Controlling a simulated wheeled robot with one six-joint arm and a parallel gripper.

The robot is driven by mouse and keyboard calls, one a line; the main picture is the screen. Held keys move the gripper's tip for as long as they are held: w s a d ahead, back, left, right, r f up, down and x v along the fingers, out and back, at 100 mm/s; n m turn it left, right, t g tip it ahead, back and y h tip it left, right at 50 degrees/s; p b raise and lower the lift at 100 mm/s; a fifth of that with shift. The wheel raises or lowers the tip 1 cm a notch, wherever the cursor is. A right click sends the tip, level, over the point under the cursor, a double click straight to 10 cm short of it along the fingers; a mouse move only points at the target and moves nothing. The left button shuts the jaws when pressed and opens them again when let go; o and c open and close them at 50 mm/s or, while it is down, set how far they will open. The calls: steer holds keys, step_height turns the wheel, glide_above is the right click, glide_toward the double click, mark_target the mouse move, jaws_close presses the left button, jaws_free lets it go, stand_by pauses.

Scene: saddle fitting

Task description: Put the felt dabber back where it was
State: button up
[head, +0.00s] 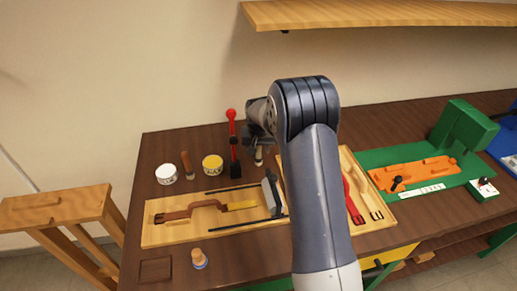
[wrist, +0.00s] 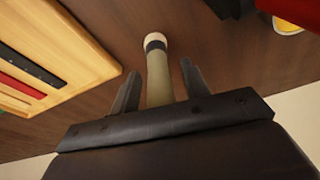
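What looks like the felt dabber, an olive handle with a dark band and a pale tip (wrist: 159,78), lies between the fingers of my gripper (wrist: 160,68) in the wrist view. A gap shows on each side of the handle, so the fingers look open around it. The handle's near end is hidden by my gripper. In the head view, the dabber's pale lower end (head: 258,158) shows beneath my gripper (head: 259,148), at the back of the bench. It looks roughly upright; whether its tip touches the bench is hard to tell.
Left of my gripper stand a red-and-black tool (head: 233,143), a yellow-topped jar (head: 212,165), a wooden-handled tool (head: 187,164) and a white jar (head: 166,174). A wooden tray (head: 160,235) lies in front. A shelf (head: 390,14) hangs above.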

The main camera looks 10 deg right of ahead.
steer(key=shift+r, duration=0.1)
steer(key=shift+r, duration=0.2)
steer(key=b+v, duration=0.1)
steer(key=v, duration=1)
steer(key=shift+r, duration=0.35)
